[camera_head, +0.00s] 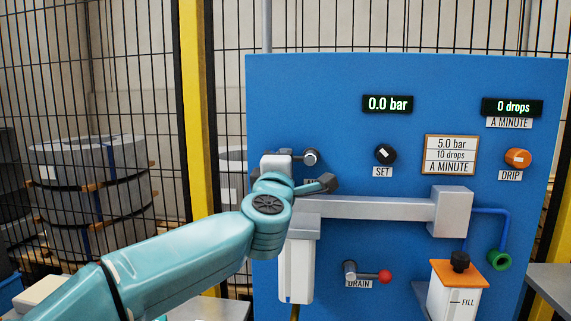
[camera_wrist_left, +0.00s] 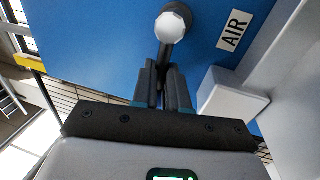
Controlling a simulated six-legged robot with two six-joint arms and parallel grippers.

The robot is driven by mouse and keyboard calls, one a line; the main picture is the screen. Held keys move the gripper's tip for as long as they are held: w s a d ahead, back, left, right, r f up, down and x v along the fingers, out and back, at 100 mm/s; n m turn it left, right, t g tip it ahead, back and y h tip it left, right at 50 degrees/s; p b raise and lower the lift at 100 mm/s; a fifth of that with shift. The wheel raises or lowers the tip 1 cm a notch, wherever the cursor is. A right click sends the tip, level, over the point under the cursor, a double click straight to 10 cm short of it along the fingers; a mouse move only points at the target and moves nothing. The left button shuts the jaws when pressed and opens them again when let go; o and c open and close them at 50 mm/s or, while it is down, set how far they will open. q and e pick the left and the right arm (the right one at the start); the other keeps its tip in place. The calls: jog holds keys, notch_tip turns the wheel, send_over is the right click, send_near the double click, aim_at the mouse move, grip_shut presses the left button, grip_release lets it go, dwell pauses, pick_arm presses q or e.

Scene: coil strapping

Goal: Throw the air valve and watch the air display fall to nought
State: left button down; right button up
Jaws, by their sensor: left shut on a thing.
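The air display (camera_head: 388,104) on the blue panel reads 0.0 bar. The air valve (camera_head: 311,157) sits at the panel's upper left, with my left arm partly in front of it. In the left wrist view, the valve's pale round hub (camera_wrist_left: 173,24) has a dark lever running from it towards my fingers, beside the AIR label (camera_wrist_left: 234,31). My left gripper (camera_wrist_left: 164,75) is shut on this lever; it also shows in the head view (camera_head: 326,184). The lever's end is hidden between the fingers. My right gripper is not in view.
To the right are the drops display (camera_head: 512,107) reading 0 drops, the SET knob (camera_head: 385,154) and the orange DRIP knob (camera_head: 517,158). The red-tipped DRAIN lever (camera_head: 368,276) and white oil tank (camera_head: 457,295) are lower.

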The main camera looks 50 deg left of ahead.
pick_arm(q)
jog(key=shift+f, duration=0.35)
jog(key=c, duration=1.3)
grip_release()
jog(key=shift+o, duration=0.8)
jog(key=shift+s+r, duration=0.25)
jog(key=shift+s, duration=0.05)
jog(key=v, duration=1.6)
jog(key=shift+d+f, duration=0.15)
jog(key=shift+d, duration=0.05)
